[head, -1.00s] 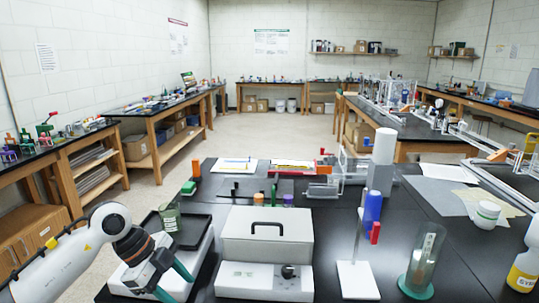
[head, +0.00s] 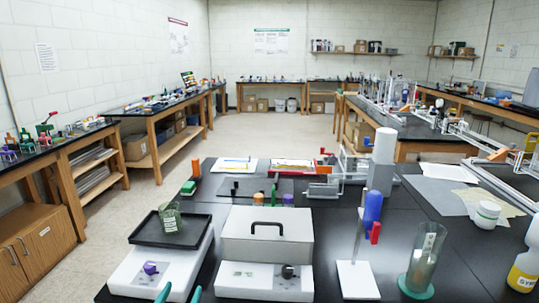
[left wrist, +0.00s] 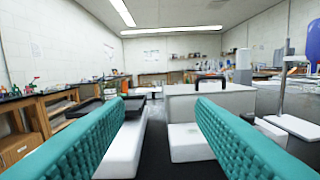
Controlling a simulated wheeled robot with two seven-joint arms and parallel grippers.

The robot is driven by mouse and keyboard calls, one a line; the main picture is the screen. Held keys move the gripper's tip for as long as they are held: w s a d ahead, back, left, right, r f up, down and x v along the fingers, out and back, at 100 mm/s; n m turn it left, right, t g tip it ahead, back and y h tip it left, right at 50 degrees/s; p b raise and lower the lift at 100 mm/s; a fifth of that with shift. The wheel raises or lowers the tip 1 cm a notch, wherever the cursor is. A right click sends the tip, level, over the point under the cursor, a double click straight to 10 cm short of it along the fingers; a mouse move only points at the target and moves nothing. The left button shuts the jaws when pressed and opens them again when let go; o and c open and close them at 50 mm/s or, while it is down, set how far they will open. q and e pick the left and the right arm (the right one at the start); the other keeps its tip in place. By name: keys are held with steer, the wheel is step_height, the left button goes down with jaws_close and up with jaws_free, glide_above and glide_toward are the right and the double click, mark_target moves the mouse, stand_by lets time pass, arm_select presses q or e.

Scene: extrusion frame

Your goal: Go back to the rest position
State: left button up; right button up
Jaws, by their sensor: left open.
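My left gripper (head: 179,293) shows only as two teal fingertips at the bottom edge of the head view. In the left wrist view its two teal fingers (left wrist: 160,115) stand wide apart with nothing between them. The fingers point forward, towards the gap between a white device with a black tray (head: 143,233) and a light grey box with a black handle (head: 240,232). My right gripper is not in view.
A white stand with a blue part (head: 372,208), a glass cylinder (head: 424,262) and a yellow-labelled bottle (head: 524,268) stand at the right. Black bench top shows between them.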

arm_select(q)
steer(key=s+a+f+n+g+y, duration=0.2)
steer(key=s+a+f+g+y, duration=0.15)
steer(key=s+f+g, duration=0.8)
steer(key=s+f+m+g+h, duration=0.1)
steer(key=s+f+g, duration=0.1)
steer(key=s+f, duration=0.35)
steer(key=s+f+m+g+h, duration=0.1)
steer(key=s+f+g, duration=0.15)
steer(key=s, duration=0.55)
step_height(320, 180, down, 29)
steer(key=s, duration=0.2)
steer(key=s+a+f+g, duration=0.1)
steer(key=s+a+f, duration=0.1)
steer(key=s+f, duration=1.2)
steer(key=shift+s+a+m+g, duration=0.25)
steer(key=shift+s+m+g, duration=0.05)
steer(key=shift+s, duration=0.35)
